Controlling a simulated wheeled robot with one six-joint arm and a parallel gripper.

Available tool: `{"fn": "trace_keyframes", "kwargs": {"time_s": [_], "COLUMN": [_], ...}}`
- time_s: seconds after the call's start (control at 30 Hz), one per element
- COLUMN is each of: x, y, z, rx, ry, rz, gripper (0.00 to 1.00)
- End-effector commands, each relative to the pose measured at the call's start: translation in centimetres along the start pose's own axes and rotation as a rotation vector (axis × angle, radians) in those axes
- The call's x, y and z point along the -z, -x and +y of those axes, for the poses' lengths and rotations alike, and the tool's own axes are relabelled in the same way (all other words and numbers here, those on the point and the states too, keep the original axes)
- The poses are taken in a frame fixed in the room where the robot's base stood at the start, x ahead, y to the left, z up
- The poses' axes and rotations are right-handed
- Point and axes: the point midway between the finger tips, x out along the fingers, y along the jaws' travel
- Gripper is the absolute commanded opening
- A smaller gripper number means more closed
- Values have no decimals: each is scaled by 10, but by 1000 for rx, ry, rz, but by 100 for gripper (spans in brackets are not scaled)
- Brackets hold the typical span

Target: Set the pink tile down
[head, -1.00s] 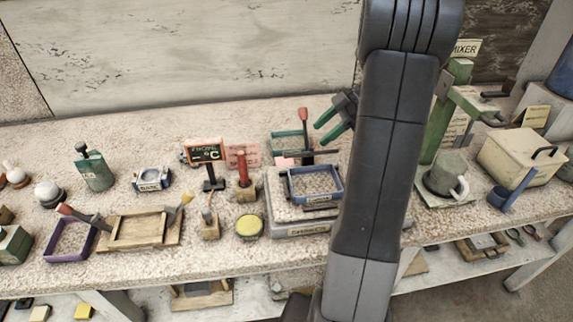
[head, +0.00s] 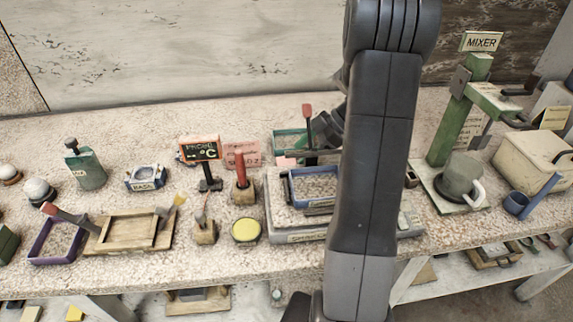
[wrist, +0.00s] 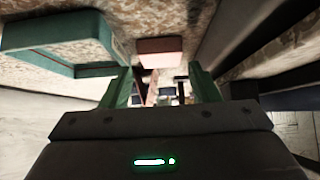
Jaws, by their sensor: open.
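The pink tile (head: 287,162) lies on the speckled bench, just in front of the green tray (head: 282,143). In the wrist view the pink tile (wrist: 160,51) sits beyond the fingertips, beside the green tray (wrist: 75,68), and nothing shows between the fingers touching it. My gripper (wrist: 161,85) is open, with its two green fingers apart. In the head view my gripper (head: 322,130) is a dark shape behind and left of my arm, beside the green tray; its fingers are mostly hidden there.
A blue tray (head: 312,186) stands on a flat scale-like block in front. A red-handled tool (head: 308,125) stands upright by the green tray. A pink card (head: 243,155) and a red-handled stamp (head: 240,175) are to the left. The green mixer (head: 462,120) stands right of my arm.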

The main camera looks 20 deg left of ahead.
Motion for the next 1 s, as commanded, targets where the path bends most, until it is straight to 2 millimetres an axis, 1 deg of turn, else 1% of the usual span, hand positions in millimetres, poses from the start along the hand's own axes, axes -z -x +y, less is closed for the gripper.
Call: {"fn": "trace_keyframes", "kwargs": {"time_s": [0.07,0.2,0.33,0.43,0.63,0.67,0.7,0.8,0.83,0.87,1.0], "x": [2,9,8,8,7,7,7,7,8,8,8], "y": [-7,-29,-45,-51,-51,-51,-51,-51,-51,-51,-51], "z": [0,-2,-1,-1,-1,-1,-1,-1,-1,-1,-1], "rx": [2,5,3,2,1,1,1,1,0,0,0], "ry": [-1,-1,-1,0,0,0,0,0,0,0,0], "rz": [0,1,0,0,0,0,0,0,0,0,0], "gripper": [55,55,55,55,55,52,44,26,26,23,22]}}
